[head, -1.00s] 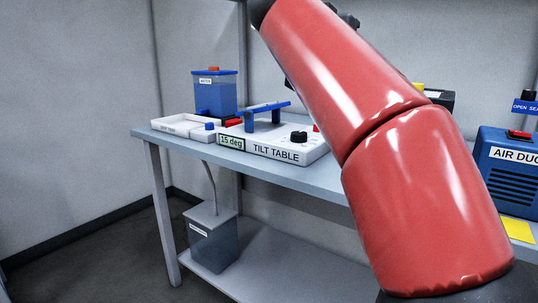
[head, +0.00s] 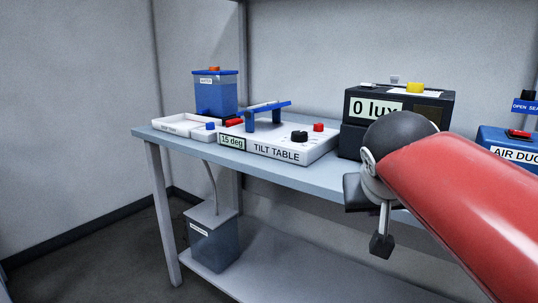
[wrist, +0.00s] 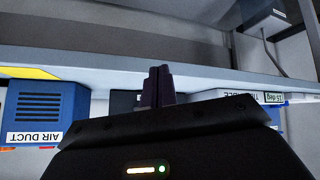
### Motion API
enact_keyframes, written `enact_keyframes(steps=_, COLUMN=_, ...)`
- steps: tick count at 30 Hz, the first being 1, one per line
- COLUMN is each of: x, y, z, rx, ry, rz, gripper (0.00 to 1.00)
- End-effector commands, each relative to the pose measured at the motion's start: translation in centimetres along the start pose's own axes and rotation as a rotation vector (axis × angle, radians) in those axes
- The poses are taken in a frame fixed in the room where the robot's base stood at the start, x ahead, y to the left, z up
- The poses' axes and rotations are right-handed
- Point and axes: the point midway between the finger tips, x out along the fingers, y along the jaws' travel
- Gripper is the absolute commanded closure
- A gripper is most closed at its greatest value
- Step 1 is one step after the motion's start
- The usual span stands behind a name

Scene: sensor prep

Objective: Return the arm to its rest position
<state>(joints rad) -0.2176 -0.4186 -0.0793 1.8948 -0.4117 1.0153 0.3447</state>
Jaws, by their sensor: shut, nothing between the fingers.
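My red arm (head: 465,205) reaches in from the lower right in the head view, with a dark round joint and a light wrist part at its end. My gripper (head: 381,245) hangs down in front of the bench's front edge, over no object. In the wrist view the two dark fingers of my gripper (wrist: 157,84) stand close together, shut and empty. The wrist view is upside down, with the bench edge and labels inverted.
The bench (head: 300,177) holds a tilt table (head: 275,149) reading 15 deg, a blue tank (head: 215,93), a white tray (head: 180,128), a black box reading 0 lux (head: 362,106) and a blue air duct box (head: 515,146). A grey container (head: 212,240) stands on the lower shelf.

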Motion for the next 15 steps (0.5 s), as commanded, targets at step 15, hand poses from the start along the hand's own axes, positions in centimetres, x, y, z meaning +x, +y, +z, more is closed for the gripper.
enact_keyframes(steps=15, x=4.0, y=-3.2, z=22.4, rx=-0.049, ry=-0.222, rz=-0.224, gripper=1.00)
